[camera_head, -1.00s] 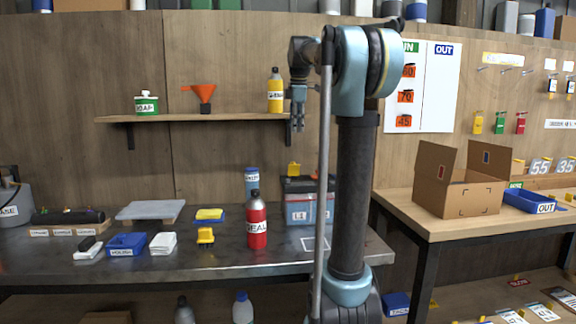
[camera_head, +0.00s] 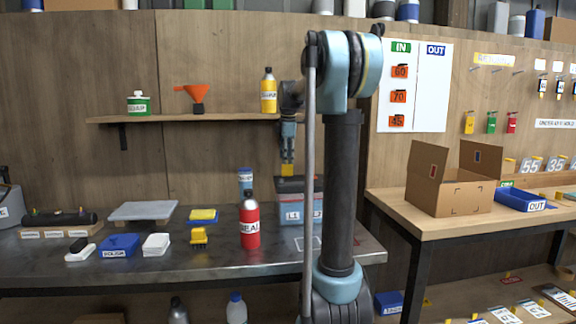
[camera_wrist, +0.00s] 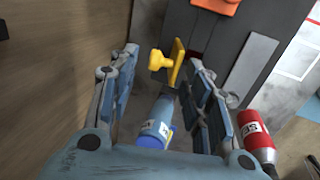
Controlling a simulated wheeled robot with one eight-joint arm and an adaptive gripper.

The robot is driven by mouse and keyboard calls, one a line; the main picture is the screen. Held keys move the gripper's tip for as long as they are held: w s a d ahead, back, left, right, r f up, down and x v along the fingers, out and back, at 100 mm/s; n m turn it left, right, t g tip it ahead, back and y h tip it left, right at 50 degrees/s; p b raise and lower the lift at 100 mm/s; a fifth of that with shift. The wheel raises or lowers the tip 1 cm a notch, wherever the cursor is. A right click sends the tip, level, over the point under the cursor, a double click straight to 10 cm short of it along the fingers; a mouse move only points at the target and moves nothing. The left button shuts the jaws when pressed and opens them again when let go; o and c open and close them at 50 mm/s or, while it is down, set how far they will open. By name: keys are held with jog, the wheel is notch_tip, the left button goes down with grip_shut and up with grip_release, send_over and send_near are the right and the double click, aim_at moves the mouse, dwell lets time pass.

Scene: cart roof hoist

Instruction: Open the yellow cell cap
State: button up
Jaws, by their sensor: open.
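The battery box (camera_head: 290,213) labelled L1 stands at the right end of the metal bench, with a dark top. The yellow cell cap (camera_head: 287,170) stands up at the top's left part, just below my gripper (camera_head: 288,155). In the wrist view the cap (camera_wrist: 178,62) shows as a narrow upright plate with a round yellow knob (camera_wrist: 158,60) projecting left. My gripper (camera_wrist: 163,65) is open, its fingers on either side of the cap, with visible gaps. Whether the fingertips reach the cap's height is unclear.
A blue-capped bottle (camera_wrist: 155,132) shows between the fingers, and stands left of the box (camera_head: 245,180). A red SEAL bottle (camera_head: 249,222) stands in front of the box's left side. An orange part (camera_wrist: 216,5) lies at the wrist view's top. The shelf (camera_head: 200,118) is behind.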

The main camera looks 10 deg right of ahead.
aim_at(287, 168)
jog(key=shift+x, duration=1.7)
jog(key=shift+c, duration=0.6)
jog(key=c, duration=0.8)
jog(key=shift+o, duration=0.2)
jog(key=shift+w, duration=0.15)
jog(key=shift+w+g, duration=0.25)
jog(key=shift+g, duration=0.45)
